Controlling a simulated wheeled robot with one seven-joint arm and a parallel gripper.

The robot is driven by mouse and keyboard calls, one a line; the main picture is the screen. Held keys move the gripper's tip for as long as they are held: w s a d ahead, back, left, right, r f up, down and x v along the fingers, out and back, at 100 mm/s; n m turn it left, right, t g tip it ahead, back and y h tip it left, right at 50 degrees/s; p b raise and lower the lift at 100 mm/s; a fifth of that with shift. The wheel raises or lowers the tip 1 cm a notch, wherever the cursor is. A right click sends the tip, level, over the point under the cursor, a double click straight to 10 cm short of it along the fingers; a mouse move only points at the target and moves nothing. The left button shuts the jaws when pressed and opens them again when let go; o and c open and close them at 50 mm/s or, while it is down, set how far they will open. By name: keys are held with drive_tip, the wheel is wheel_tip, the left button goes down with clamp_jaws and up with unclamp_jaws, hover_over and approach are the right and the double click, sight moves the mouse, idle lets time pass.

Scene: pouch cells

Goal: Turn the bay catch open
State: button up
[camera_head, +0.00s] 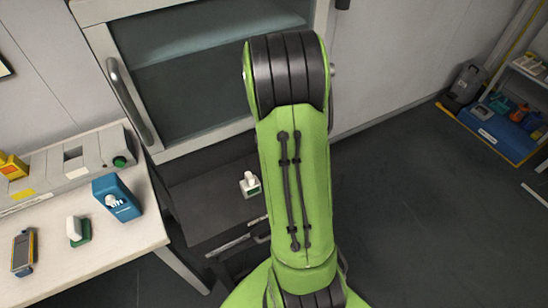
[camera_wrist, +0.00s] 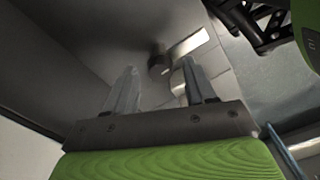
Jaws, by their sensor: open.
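In the wrist view my gripper (camera_wrist: 158,74) is open, its two pale fingers spread apart with nothing between them. A dark round knob (camera_wrist: 158,63), possibly the bay catch, shows beyond the fingertips, roughly in line with the gap. A pale bright plate (camera_wrist: 188,43) is beside it. I cannot tell how far the knob is from the fingers or which way it is turned. In the head view my green arm hides the gripper. A dark knob (camera_head: 342,4) shows at the top edge, right of the glazed cabinet; I cannot tell if it is the same one.
The glazed cabinet (camera_head: 104,27) has a curved grey handle (camera_head: 130,101). A bench (camera_head: 115,235) at left holds a blue box (camera_head: 117,197). The floor at right is largely clear before a shelf (camera_head: 492,137).

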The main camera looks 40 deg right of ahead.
wheel_tip(320, 180, up, 16)
drive_tip(key=p, duration=0.4)
drive_tip(key=shift+f, duration=0.15)
drive_tip(key=shift+a, duration=0.1)
